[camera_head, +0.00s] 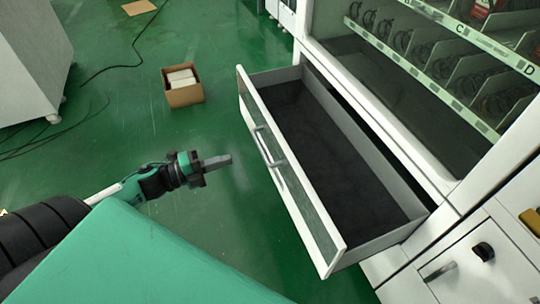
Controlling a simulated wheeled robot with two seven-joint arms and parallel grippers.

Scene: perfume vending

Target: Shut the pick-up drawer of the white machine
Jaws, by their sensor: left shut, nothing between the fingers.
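The white machine (450,190) stands at the right. Its pick-up drawer (400,232) is pulled well out toward the left; it has a dark, empty floor and a glazed front panel with a handle (267,150) on the outside. My left gripper (228,160) is shut and empty. It appears to the left of the drawer front, with a gap of green floor showing between its tip and the panel. It does not touch the drawer in this view. My right gripper is not in view.
A small open cardboard box (184,95) sits on the green floor beyond the gripper. A white cabinet (30,60) stands at the far left, with black cables on the floor near it. The floor between the box and the drawer is clear.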

